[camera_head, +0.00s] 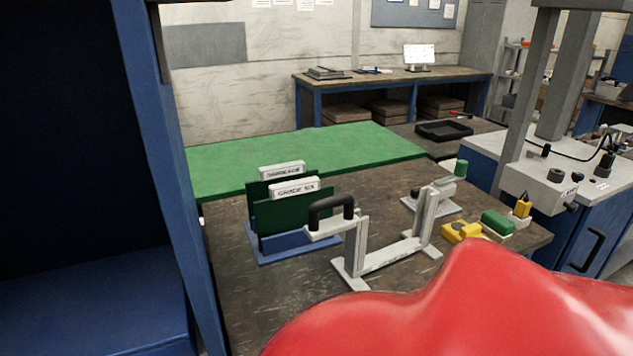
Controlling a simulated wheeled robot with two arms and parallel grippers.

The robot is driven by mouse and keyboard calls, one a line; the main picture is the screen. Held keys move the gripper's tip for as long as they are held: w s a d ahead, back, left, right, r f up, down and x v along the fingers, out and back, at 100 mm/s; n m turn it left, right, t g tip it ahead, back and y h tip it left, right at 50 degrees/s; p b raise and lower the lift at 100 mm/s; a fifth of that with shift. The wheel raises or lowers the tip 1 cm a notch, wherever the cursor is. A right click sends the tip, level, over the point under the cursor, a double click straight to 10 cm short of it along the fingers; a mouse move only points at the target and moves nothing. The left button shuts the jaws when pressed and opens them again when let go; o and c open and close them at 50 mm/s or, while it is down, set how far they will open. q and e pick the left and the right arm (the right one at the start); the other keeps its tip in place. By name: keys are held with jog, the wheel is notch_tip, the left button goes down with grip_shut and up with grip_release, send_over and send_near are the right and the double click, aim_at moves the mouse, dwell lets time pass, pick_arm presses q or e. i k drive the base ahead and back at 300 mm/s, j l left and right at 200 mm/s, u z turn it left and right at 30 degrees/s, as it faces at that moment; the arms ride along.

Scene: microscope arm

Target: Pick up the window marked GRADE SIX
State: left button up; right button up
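The window marked GRADE SIX is a dark green upright panel (285,222) with a white label (294,189) along its top edge. It stands in a blue rack (285,254) on the worn brown table, in front of a second dark green panel (256,187). The second panel has its own white label (282,170), whose text is too small to read surely. A black handle (331,207) on a grey stand overlaps the front panel's right edge in the picture. Neither of my grippers is in view.
The grey two-post stand (395,254) is right of the rack. Yellow blocks (462,232) and a green block (497,222) lie farther right. A green mat (330,147) is behind. A blue post (170,160) rises left. A large red shape (460,310) hides the front right.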

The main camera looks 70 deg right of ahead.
aim_at(287, 207)
jog(key=z, duration=1.95)
jog(key=k+l, duration=0.1)
